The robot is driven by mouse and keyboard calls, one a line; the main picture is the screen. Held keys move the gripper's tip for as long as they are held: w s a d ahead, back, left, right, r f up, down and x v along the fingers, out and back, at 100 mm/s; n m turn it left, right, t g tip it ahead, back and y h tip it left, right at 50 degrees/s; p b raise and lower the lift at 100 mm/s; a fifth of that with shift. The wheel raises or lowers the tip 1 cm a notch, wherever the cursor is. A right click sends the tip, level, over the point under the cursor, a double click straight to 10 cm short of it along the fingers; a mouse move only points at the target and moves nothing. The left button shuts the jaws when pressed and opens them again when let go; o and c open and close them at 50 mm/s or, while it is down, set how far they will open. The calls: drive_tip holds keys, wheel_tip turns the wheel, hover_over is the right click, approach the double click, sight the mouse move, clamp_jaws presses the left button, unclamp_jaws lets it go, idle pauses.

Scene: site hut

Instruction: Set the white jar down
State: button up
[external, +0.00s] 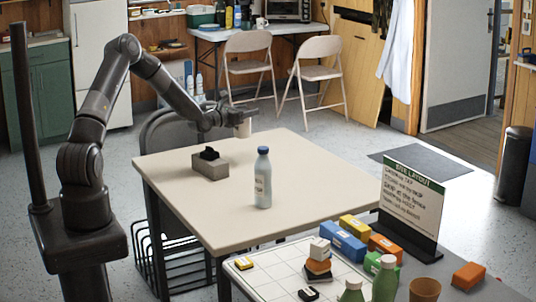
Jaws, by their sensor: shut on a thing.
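The white jar (244,129) is small and pale, and it hangs upright below my gripper (243,113). My gripper is shut on the jar near its top. The jar shows against the far edge of the cream table (310,172); I cannot tell whether its base touches the tabletop. My arm reaches in from the left, and the fingers are small and partly merged with the jar in this view.
On the table stand a grey block with a black item (210,165) and a bottle with a blue cap (263,180). The table's right half is clear. A nearer surface holds coloured blocks (343,242), green bottles (385,278) and a sign (412,195).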

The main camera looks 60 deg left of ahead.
drive_tip(key=w+d+m+g+h, duration=0.2)
drive_tip(key=d+m+h, duration=0.8)
drive_tip(key=d, duration=1.2)
drive_tip(key=shift+s+d+f+n+h, duration=0.1)
drive_tip(key=shift+f+n+h, duration=0.3)
drive_tip(key=shift+f, duration=1.4)
drive_tip(key=shift+s+d+f+n+h, duration=0.1)
drive_tip(key=shift+f+h, duration=0.5)
drive_tip(key=shift+f, duration=1.15)
drive_tip(key=shift+s+d+f+n+h, duration=0.15)
drive_tip(key=shift+f+h, duration=0.35)
drive_tip(key=shift+f, duration=1.3)
drive_tip(key=shift+w, duration=0.1)
drive_tip(key=shift+f, duration=0.2)
drive_tip(key=o, duration=1.5)
